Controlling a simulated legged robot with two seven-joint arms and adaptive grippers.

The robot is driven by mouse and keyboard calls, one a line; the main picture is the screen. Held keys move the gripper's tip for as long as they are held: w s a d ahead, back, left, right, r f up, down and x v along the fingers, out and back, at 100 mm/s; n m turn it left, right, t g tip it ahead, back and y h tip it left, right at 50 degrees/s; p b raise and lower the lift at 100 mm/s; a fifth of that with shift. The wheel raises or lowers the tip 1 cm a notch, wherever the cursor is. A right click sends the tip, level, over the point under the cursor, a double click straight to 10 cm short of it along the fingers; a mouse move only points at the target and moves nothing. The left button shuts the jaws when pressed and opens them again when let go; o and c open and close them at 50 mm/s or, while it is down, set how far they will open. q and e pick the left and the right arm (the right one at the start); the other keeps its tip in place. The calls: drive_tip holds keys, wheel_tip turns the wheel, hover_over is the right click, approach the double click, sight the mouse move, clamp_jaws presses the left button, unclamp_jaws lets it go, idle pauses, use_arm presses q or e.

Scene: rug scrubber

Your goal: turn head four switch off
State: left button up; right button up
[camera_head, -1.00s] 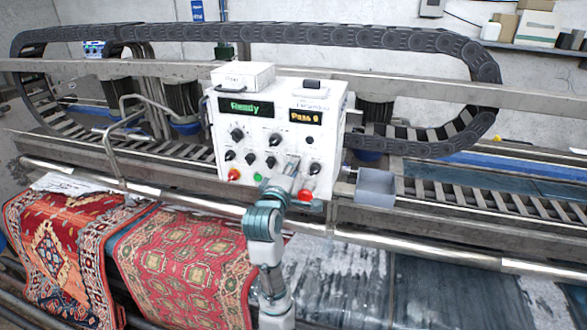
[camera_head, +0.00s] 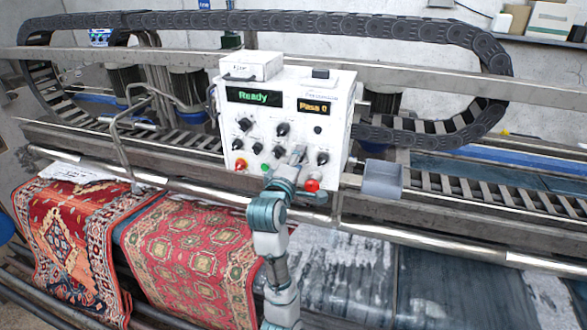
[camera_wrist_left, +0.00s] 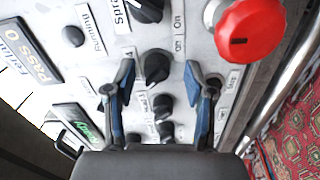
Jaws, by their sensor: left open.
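The white control box (camera_head: 240,120) stands on the machine's rail with rows of black knobs on its front. Its displays read "Ready" and "Pass 0". My left gripper (camera_head: 298,152) is at the lower right of the panel and covers part of the lower knob row. In the left wrist view the gripper (camera_wrist_left: 160,75) is open, with one finger on each side of a black knob (camera_wrist_left: 155,66). An "On" label shows beside this knob; the rest of its label is hidden or unclear, so I cannot tell its number. Contact with the fingers is not clear.
A red mushroom button (camera_wrist_left: 247,32) sits close to the right finger. More black knobs (camera_wrist_left: 163,106) lie in line below the gripped space. A grey open box (camera_head: 382,180) is right of the panel. Patterned rugs (camera_head: 190,255) hang at the lower left.

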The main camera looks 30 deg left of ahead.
use_arm(q)
drive_tip(key=v, duration=1.1)
drive_tip(key=shift+s, duration=0.25)
drive_tip(key=shift+f, duration=0.1)
